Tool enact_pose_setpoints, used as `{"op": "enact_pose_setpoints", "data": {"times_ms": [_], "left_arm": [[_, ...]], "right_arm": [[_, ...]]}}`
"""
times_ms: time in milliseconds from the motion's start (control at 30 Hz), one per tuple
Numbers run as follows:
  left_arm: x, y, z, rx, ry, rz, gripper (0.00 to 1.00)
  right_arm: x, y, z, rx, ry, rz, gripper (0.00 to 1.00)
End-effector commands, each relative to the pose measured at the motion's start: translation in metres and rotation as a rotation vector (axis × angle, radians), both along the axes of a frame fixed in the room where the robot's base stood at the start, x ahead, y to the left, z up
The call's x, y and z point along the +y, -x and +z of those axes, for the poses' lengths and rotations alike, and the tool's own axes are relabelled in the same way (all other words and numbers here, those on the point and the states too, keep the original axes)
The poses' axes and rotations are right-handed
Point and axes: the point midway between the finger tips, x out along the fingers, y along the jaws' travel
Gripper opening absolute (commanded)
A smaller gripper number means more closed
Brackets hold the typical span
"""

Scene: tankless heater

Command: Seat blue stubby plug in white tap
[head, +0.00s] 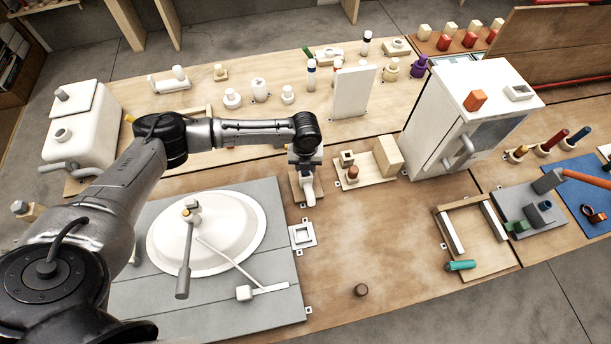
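My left gripper (307,190) reaches in from the left and points down over a small wooden block right of the white basin. Its fingers are small and partly overlap, so I cannot tell if it is open or holds something. A white cylinder with a blue top (311,70) stands at the back of the bench; I cannot tell if it is the blue stubby plug in a tap. White tap-like fittings stand near it, one at the left (232,99) and one in the middle (260,90). My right gripper is not in view.
A white basin (165,245) sits on a grey board at front left. A white heater box (440,125) stands right of centre, with a small wooden tray (375,182) left of it. A white upright panel (354,92) stands behind. Bare wood lies at front centre, around a brown knob (361,290).

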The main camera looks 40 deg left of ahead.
Motion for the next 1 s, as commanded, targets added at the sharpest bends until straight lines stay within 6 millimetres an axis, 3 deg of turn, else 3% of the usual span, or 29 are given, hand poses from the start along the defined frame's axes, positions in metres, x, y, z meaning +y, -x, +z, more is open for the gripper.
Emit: {"op": "enact_pose_setpoints", "data": {"times_ms": [1000], "left_arm": [[0.0,0.0,-0.01,-0.001,0.001,0.0,0.01]], "right_arm": [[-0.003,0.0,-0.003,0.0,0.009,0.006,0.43]]}}
